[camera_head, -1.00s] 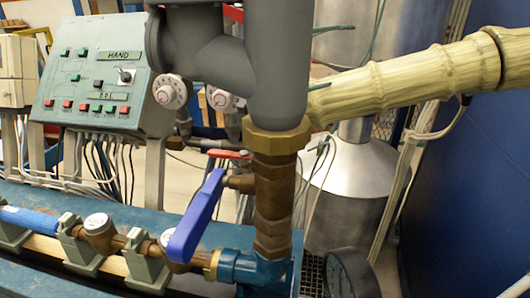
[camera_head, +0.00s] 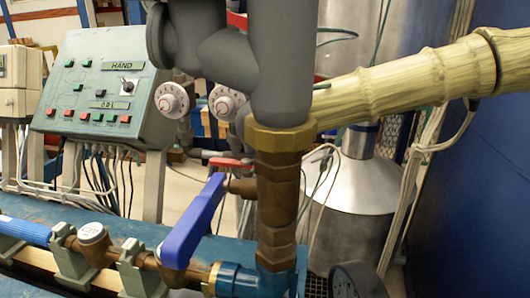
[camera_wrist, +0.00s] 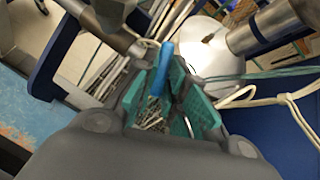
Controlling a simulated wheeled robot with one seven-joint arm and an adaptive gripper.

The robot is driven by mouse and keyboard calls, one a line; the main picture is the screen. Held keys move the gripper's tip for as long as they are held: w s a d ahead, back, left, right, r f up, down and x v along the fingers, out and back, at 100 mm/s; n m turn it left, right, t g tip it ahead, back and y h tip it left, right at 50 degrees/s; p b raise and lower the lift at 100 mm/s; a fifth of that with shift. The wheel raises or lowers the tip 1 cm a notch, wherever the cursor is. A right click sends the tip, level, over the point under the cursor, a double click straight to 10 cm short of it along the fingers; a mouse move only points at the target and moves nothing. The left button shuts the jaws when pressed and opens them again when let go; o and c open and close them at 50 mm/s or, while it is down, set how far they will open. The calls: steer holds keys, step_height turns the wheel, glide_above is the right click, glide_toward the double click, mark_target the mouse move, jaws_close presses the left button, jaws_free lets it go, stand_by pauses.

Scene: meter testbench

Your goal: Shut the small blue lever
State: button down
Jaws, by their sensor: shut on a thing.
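In the wrist view my gripper (camera_wrist: 176,72) has teal finger pads, closed on a narrow light-blue lever (camera_wrist: 160,70) that stands between them. The lever's lower part is hidden by the fingers. In the head view my dark grey arm hangs at top centre, and neither the gripper nor this small lever can be made out there.
A green control panel (camera_head: 95,95) with buttons stands at the left. A thick ribbed pale pipe (camera_head: 400,85) runs to the right. A metal tank (camera_head: 350,185) and a red handle (camera_head: 230,163) are behind the brass pipe. A blue wall (camera_head: 485,180) closes the right side.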

steer(key=c, duration=1.5)
jaws_free()
steer(key=shift+o, duration=0.2)
step_height(320, 180, up, 10)
steer(key=shift+w, duration=0.1)
